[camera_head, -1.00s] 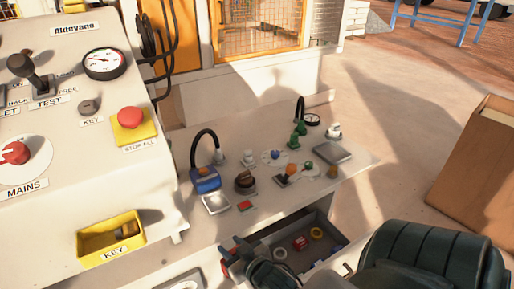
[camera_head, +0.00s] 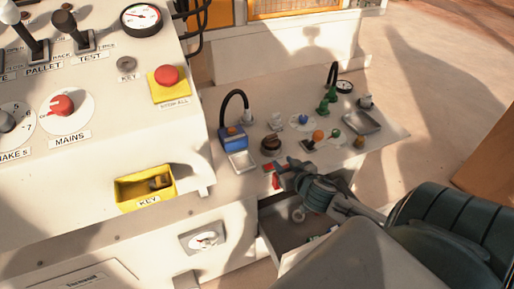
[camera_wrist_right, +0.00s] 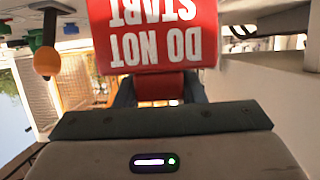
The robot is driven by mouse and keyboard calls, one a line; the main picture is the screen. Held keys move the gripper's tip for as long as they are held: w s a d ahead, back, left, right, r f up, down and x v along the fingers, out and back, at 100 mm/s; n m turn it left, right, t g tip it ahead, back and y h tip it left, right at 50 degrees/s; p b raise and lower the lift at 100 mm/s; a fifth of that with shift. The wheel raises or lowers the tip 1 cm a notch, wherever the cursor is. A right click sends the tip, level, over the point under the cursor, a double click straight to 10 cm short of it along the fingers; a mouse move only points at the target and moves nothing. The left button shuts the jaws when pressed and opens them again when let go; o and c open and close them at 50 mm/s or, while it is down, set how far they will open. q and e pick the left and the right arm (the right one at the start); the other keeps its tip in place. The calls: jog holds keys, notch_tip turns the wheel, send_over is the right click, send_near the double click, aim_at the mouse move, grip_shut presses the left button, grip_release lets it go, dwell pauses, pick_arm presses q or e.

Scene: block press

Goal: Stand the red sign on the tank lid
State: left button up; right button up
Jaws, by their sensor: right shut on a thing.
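The red sign (camera_wrist_right: 155,35) is between the fingers of my right gripper (camera_wrist_right: 158,90) in the right wrist view. Its white words, DO NOT START, appear upside down there. In the head view my right gripper (camera_head: 282,174) is at the bench's front edge, above the open drawer, with a bit of the red sign (camera_head: 276,182) showing at its tip. Two flat grey pieces lie on the bench, one at the front left (camera_head: 241,162) and one at the right (camera_head: 362,123). I cannot tell which part is the tank lid. My left gripper is not in view.
A blue unit (camera_head: 232,138) with a black hose, an orange-knobbed lever (camera_head: 317,136) and green fittings (camera_head: 324,107) stand on the bench. The drawer (camera_head: 283,232) is open below. The control panel (camera_head: 105,110) rises at left.

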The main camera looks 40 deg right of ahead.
jog(key=w+a+f+p, duration=0.1)
jog(key=w+a, duration=0.1)
jog(key=w, duration=0.1)
jog(key=w+a+f+p, duration=0.1)
jog(key=w+a+f, duration=0.1)
jog(key=w+a, duration=0.1)
jog(key=w+a+f+p, duration=0.1)
jog(key=w+a, duration=0.1)
jog(key=w, duration=0.2)
jog(key=shift+w+a+f, duration=0.3)
jog(key=shift+w+a, duration=0.05)
jog(key=shift+f, duration=0.2)
jog(key=o, duration=1)
